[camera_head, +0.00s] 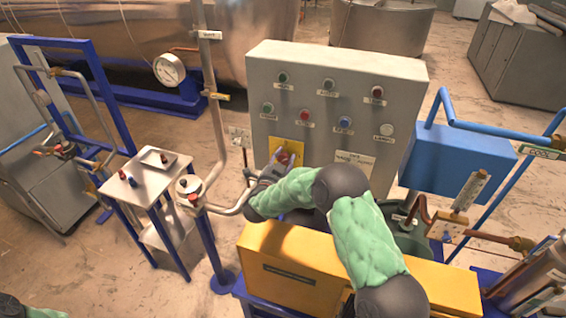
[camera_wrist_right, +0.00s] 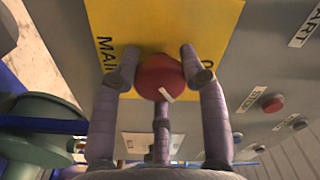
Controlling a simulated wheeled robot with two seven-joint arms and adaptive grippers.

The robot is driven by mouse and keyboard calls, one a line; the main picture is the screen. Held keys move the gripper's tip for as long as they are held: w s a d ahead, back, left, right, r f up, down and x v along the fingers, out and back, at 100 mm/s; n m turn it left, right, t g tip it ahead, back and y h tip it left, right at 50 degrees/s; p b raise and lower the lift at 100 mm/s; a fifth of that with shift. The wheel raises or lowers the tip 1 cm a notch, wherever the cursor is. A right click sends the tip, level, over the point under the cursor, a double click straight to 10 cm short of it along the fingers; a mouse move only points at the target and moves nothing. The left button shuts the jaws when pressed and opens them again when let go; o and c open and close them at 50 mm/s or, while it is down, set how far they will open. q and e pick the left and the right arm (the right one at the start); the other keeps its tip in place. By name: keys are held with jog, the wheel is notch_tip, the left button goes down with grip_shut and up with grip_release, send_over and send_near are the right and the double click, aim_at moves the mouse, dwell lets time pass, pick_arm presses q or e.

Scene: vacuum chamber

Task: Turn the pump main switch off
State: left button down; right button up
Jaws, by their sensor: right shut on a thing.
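The pump main switch is a red round knob (camera_wrist_right: 160,78) with a white mark, on a yellow plate (camera_wrist_right: 165,25) with partly hidden lettering. In the head view the red knob (camera_head: 284,157) and its yellow plate (camera_head: 287,144) sit low on the grey control panel (camera_head: 335,75). My right gripper (camera_wrist_right: 160,75) is shut on the knob, with fingers on both sides and one below it. In the head view my right gripper (camera_head: 277,168) is at the plate, and the arm hides part of the panel's lower area. My left gripper is out of view.
Several buttons sit above on the panel, including a red one (camera_head: 305,116). A yellow box (camera_head: 295,270) stands below my right arm. A blue box (camera_head: 458,160) is at right.

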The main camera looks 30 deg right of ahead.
jog(key=n, duration=0.4)
jog(key=shift+n, duration=0.3)
jog(key=n, duration=0.5)
jog(key=shift+n+p, duration=0.4)
jog(key=o, duration=1.2)
jog(key=shift+c, duration=0.2)
jog(key=shift+a, duration=0.1)
jog(key=v, duration=1.2)
jog(key=shift+f, duration=0.15)
